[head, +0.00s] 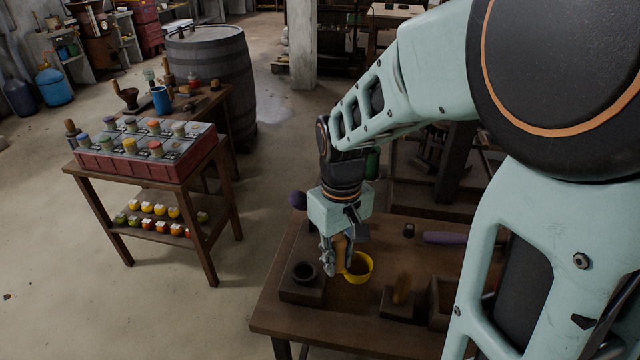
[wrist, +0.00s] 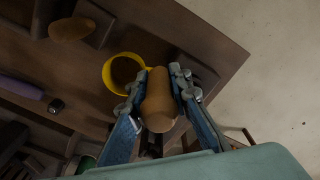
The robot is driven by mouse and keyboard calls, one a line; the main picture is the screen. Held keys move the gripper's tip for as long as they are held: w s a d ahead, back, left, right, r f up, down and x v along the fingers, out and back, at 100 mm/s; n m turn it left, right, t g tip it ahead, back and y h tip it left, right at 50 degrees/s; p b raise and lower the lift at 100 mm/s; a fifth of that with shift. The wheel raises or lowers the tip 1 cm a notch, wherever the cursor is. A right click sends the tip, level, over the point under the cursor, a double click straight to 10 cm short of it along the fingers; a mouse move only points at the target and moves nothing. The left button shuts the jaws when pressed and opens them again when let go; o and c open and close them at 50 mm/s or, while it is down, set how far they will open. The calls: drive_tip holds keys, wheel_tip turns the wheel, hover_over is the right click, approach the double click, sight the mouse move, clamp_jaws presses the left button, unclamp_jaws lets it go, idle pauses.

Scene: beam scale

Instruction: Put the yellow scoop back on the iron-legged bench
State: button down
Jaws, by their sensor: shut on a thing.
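The yellow scoop has a round yellow cup (head: 370,267) and a light wooden handle. It shows in the wrist view with its cup (wrist: 107,74) beyond the fingertips and its handle (wrist: 158,98) between the fingers. My gripper (head: 337,262) is shut on the handle, and its fingers hide part of it in the head view. The scoop is over a brown wooden bench (head: 330,312); I cannot tell whether the cup touches the top. Only a dark front leg of this bench shows, so its material is unclear.
On this bench stand a block with a dark round cup (head: 303,293), a block with a tan object (head: 402,288), an open box (head: 442,292) and a purple object (head: 446,238). The front left top is clear. A rack table (head: 225,190) and a barrel (head: 215,60) stand left.

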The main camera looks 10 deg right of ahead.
sight(339, 237)
drive_tip(key=shift+f, duration=3.2)
drive_tip(key=shift+b, duration=0.3)
drive_tip(key=shift+f, duration=0.2)
drive_tip(key=c, duration=1.8)
unclamp_jaws()
drive_tip(key=shift+o, duration=0.2)
drive_tip(key=shift+r, duration=0.15)
wheel_tip(339, 237, up, 12)
drive_tip(key=shift+s+r+p, duration=0.1)
drive_tip(key=shift+p, duration=0.5)
